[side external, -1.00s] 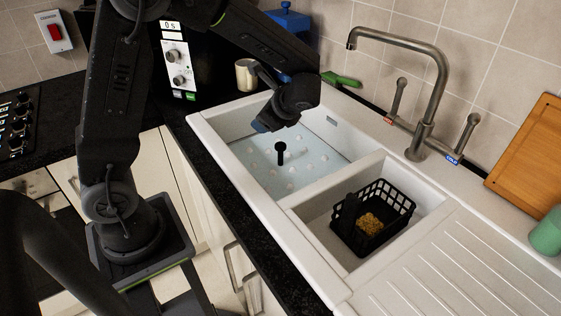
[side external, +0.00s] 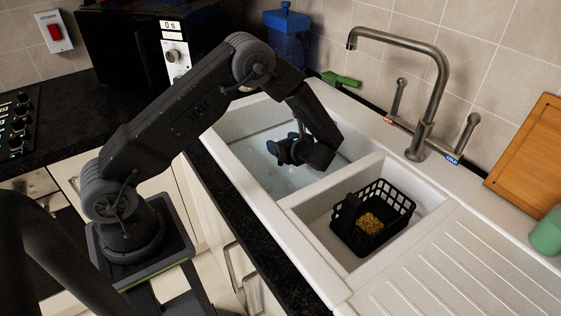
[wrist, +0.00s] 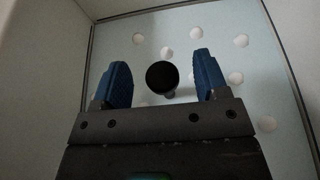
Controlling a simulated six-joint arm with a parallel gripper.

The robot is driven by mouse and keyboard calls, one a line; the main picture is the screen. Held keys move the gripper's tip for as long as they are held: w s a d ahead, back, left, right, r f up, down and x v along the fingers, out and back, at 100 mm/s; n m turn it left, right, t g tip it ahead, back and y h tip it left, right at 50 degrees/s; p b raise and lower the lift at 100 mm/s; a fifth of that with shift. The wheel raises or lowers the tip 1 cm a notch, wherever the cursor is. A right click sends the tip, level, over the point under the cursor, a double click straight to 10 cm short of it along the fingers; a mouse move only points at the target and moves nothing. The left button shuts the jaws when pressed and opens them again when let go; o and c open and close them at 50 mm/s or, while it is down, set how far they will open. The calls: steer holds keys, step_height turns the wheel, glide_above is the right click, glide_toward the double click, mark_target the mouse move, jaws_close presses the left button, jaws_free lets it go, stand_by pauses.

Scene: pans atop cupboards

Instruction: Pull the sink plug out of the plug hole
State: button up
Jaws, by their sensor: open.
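The sink plug (wrist: 162,76) shows in the wrist view as a round black top with a small part of its stem below it. It lies between the two blue fingers of my gripper (wrist: 162,62), with a gap on each side. My gripper (side external: 280,147) is open and points down inside the left sink basin (side external: 232,128) in the side view. There the gripper and wrist hide the plug. The plug hole itself is not visible. I cannot tell whether the fingertips are level with the plug's top or above it.
The basin's pale blue bottom has several white round spots. Basin walls stand close around my gripper. The smaller basin holds a black basket (side external: 373,219) with a brown scourer (side external: 370,223). A tall tap (side external: 437,90) stands behind. The ribbed drainer (side external: 440,265) is clear.

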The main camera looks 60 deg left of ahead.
steer(key=shift+f, duration=0.95)
steer(key=shift+x, duration=1.4)
steer(key=shift+a+r, duration=0.1)
steer(key=shift+r, duration=0.15)
steer(key=shift+c, duration=0.2)
steer(key=c, duration=1.2)
